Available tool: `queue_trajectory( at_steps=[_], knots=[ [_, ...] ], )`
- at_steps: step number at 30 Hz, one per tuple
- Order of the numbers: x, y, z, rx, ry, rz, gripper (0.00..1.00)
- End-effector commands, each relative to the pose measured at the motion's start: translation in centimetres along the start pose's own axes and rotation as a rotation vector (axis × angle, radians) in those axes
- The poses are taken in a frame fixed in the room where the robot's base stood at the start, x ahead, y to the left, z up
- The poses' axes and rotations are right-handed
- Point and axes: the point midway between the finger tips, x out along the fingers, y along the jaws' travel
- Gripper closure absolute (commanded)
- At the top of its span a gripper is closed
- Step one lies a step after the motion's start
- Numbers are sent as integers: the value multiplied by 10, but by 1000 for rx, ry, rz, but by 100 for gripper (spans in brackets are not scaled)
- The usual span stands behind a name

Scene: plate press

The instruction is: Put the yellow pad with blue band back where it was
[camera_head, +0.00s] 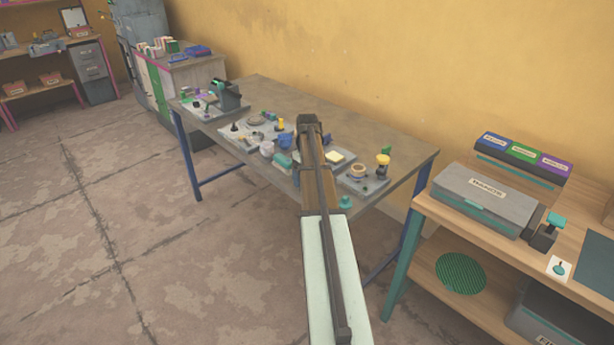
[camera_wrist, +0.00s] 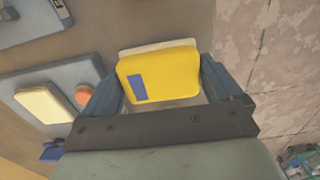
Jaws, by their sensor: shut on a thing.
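In the wrist view, my gripper (camera_wrist: 160,84) has its two blue fingers on either side of a yellow pad with a blue band (camera_wrist: 172,72). The pad is between the fingers, its blue patch near its lower left. A whitish layer shows along the pad's far edge; I cannot tell whether it is part of the pad. In the head view, my arm reaches over the workbench (camera_head: 285,92) and hides the gripper's jaws. I cannot make out the held pad there.
A grey tray (camera_wrist: 22,82) with a pale yellow block (camera_wrist: 44,104) and an orange round piece (camera_wrist: 84,95) lies left of the jaws. The bench holds several small parts and a yellow-topped stand (camera_head: 383,160). A wooden side table with a grey case (camera_head: 470,204) stands at the right.

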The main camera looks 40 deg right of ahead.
Motion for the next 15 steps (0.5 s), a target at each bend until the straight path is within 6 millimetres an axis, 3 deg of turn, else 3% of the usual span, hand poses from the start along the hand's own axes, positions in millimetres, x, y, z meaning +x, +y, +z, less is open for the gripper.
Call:
queue_trajectory(
  at_steps=[13, 14, 15],
  knots=[
    [8, 0, 0, 0, 0, 0, 32],
    [8, 0, 0, 0, 0, 0, 6],
    [7, 0, 0, 0, 0, 0, 2]
  ],
)
